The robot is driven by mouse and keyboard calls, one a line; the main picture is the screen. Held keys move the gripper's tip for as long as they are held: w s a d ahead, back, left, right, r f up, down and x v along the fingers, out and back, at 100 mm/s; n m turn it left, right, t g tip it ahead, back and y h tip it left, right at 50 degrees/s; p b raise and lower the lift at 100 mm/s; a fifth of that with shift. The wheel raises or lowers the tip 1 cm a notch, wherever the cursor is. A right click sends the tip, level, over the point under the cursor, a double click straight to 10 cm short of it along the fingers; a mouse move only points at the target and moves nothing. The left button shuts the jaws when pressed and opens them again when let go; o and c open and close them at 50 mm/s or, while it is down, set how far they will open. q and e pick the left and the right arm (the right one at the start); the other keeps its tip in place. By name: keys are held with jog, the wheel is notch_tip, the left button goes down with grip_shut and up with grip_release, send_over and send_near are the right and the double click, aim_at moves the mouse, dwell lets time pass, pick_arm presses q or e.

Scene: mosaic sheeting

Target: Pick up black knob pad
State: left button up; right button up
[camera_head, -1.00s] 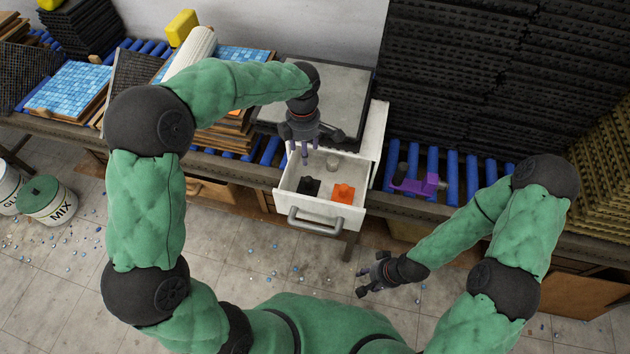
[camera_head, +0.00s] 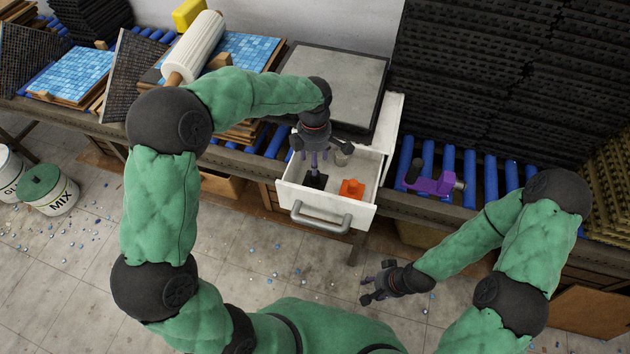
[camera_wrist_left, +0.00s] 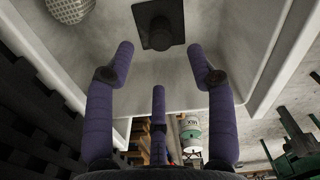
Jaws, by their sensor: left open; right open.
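The black knob pad (camera_head: 315,181) lies on the floor of the open white drawer (camera_head: 330,212), left of an orange knob pad (camera_head: 351,189). In the left wrist view the black knob pad (camera_wrist_left: 159,25) shows a square base with a round knob, ahead of the spread fingers. My left gripper (camera_head: 318,166) is open, pointing down into the drawer just above the black pad, with nothing between its fingers (camera_wrist_left: 160,75). My right gripper (camera_head: 372,285) is open and empty, low in front of the drawer, over the floor.
A grey round item (camera_head: 342,157) sits at the drawer's back; a meshed round item (camera_wrist_left: 70,8) shows in the left wrist view. The drawer handle (camera_head: 320,218) juts forward. A purple tool (camera_head: 430,182) lies on the blue rollers to the right.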

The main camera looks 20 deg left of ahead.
aim_at(315, 178)
pick_arm(q)
notch_tip(315, 178, down, 3)
jog(key=shift+r+b, duration=0.15)
jog(key=shift+b, duration=0.15)
notch_tip(315, 178, down, 5)
jog(key=shift+d+b, duration=0.1)
jog(key=shift+b, duration=1)
jog(key=shift+r, duration=0.1)
grip_shut()
